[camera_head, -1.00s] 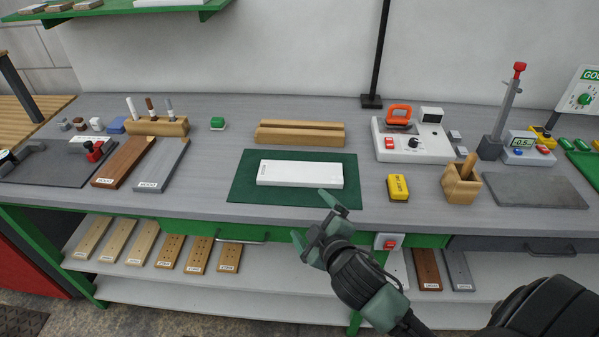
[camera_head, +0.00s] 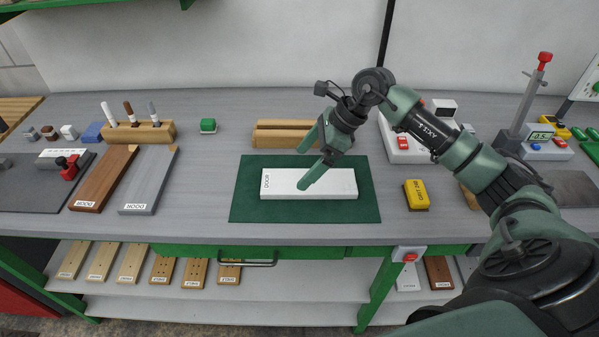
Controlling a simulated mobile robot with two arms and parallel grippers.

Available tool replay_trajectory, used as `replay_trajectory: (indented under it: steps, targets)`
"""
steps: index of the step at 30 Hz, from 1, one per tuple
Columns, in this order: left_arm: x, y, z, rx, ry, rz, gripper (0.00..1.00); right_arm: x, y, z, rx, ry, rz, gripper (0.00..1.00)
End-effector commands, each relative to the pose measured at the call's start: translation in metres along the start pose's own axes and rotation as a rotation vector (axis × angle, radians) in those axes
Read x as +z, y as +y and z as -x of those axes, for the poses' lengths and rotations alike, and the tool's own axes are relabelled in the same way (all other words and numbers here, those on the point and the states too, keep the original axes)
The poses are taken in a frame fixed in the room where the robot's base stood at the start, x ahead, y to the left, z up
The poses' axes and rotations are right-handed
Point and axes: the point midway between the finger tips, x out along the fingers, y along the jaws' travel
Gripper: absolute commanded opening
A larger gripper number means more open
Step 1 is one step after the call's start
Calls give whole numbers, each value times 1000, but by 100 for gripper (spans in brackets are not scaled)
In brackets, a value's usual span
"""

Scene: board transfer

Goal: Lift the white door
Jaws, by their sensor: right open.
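The white door (camera_head: 340,184) is a flat white board with a small label at its left end. It lies on a dark green mat (camera_head: 252,212) in the middle of the bench. My right gripper (camera_head: 304,168) is open and empty, its fingers pointing down and left over the middle of the white door. One fingertip overlaps the board in the picture; I cannot tell whether it touches. Part of the board is hidden behind that finger. My left gripper is not in view.
A slotted wooden holder (camera_head: 275,136) stands behind the mat. A brown door (camera_head: 104,180) and a grey door (camera_head: 150,183) lie to the left. A yellow block (camera_head: 416,195) sits right of the mat. My right arm covers part of the white device (camera_head: 394,147).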

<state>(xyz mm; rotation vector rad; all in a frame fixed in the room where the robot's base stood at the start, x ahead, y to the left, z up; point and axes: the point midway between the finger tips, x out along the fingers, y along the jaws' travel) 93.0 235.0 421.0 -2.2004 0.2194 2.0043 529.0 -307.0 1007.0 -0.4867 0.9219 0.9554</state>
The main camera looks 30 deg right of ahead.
Motion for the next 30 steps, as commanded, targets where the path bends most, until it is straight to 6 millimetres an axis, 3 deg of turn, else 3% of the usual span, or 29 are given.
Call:
replay_trajectory:
  steps: [3, 6, 22, 30]
  targets:
    - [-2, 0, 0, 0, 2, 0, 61, -31, -14, 21, -24, 136, 12, 100]
    - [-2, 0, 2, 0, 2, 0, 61, -42, -17, 23, -25, 180, 12, 100]
    - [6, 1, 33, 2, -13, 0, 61, -54, -13, -42, -23, 181, 10, 100]
    - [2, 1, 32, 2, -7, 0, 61, -57, -14, -50, -25, 183, 13, 100]
